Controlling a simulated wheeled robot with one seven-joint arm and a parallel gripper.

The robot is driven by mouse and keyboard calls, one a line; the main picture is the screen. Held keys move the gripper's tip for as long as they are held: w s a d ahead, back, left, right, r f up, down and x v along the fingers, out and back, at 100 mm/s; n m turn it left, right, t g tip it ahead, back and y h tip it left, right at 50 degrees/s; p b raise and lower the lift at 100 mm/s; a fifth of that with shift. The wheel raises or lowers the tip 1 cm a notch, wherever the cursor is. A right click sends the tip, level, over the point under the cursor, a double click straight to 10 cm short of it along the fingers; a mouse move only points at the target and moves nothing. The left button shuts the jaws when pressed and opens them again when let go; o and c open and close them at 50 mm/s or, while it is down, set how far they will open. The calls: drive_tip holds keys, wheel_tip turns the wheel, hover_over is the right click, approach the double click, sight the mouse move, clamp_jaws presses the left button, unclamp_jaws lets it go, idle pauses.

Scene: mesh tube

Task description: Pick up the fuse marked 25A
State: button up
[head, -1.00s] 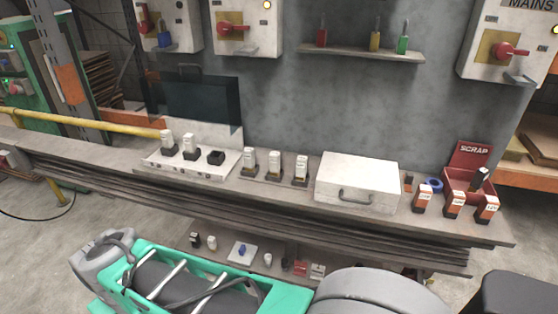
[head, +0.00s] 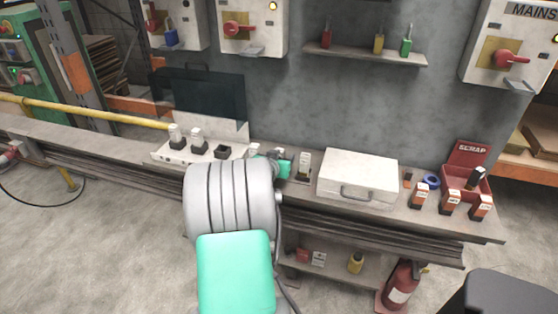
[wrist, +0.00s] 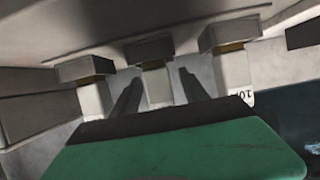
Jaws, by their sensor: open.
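Three white fuses stand in dark holders in the middle of the bench. In the head view the left one (head: 254,149) and right one (head: 304,162) show, while my arm hides most of the middle one. My gripper (head: 277,166) is at the middle fuse. In the wrist view my gripper's (wrist: 161,80) two dark fingers are open, one on each side of the middle fuse (wrist: 157,88), with gaps visible. The wrist view's right fuse (wrist: 234,72) shows an upside-down marking starting with 10. I cannot read 25A on any fuse.
A white panel (head: 170,157) at left carries two white fuses and an empty dark holder (head: 221,152). A white case (head: 357,174) stands right of the fuses.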

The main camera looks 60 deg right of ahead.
drive_tip(key=shift+w+d+f, duration=0.15)
drive_tip(key=shift+d+f, duration=0.15)
drive_tip(key=shift+d, duration=0.35)
drive_tip(key=shift+c, duration=0.2)
clamp_jaws()
